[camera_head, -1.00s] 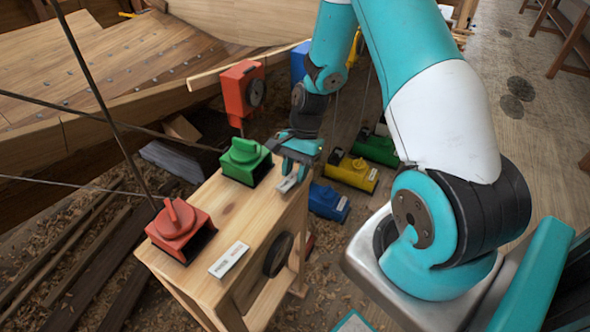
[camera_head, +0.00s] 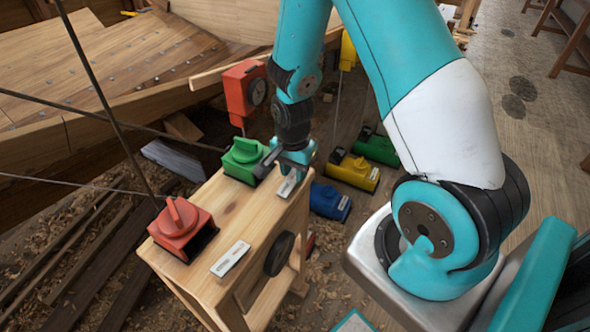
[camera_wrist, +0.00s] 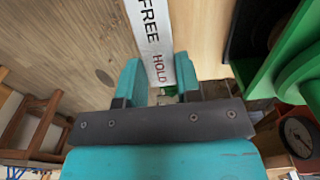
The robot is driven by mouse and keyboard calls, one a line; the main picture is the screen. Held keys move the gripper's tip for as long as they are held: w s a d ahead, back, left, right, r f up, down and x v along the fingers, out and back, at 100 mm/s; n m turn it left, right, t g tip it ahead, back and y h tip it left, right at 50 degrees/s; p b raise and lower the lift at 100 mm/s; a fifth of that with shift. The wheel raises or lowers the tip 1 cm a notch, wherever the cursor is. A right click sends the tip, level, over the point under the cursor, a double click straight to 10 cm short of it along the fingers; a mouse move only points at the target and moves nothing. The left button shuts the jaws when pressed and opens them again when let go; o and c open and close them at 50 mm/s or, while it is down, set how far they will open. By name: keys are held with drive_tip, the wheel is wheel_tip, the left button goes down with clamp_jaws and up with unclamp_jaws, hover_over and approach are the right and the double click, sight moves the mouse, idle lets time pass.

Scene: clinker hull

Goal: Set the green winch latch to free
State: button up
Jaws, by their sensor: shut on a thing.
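A red latch (camera_head: 182,228) with its own label (camera_head: 230,258) sits on the near end of the stand (camera_head: 225,210). A red box with a dial (camera_head: 245,90) stands behind. Blue (camera_head: 329,201), yellow (camera_head: 353,172) and green (camera_head: 376,147) units lie on the floor to the right.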

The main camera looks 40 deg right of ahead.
sight(290, 181)
drive_tip(key=shift+r+h, duration=0.1)
drive_tip(key=shift+h, duration=0.4)
drive_tip(key=o, duration=0.9)
drive_tip(key=r, duration=0.5)
drive_tip(key=a+r, duration=0.1)
drive_tip(key=r, duration=0.5)
drive_tip(key=a+r+p, duration=0.1)
drive_tip(key=r, duration=0.5)
drive_tip(key=shift+s+r, duration=0.15)
drive_tip(key=shift+s, duration=0.2)
